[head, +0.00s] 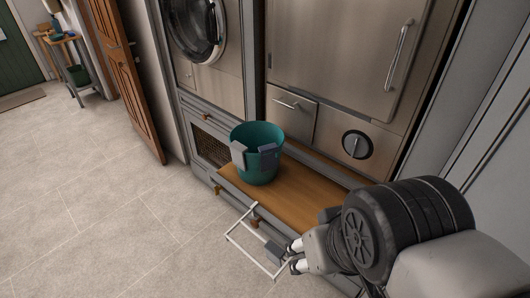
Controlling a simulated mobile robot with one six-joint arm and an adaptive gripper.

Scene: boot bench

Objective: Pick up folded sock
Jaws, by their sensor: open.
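My gripper (292,256) is at the lower right of the head view, its two light fingertips apart. A small dark grey folded piece (275,253), which looks like a folded sock, is on the white rail frame (240,240) just left of the fingertips. I cannot tell whether the fingers touch it or reach around it. Two more grey folded pieces hang over the rim of the green bucket (258,133): a lighter one (238,155) at left and a darker one (268,158) at right. Which piece is the task's sock is unclear.
The bucket stands on a wooden bench top (290,196) below steel-fronted cabinets (330,55) and a front-loading washer (195,28). The rail juts out from the bench front. A wooden door (123,75) stands open at left. The tiled floor (90,195) is clear.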

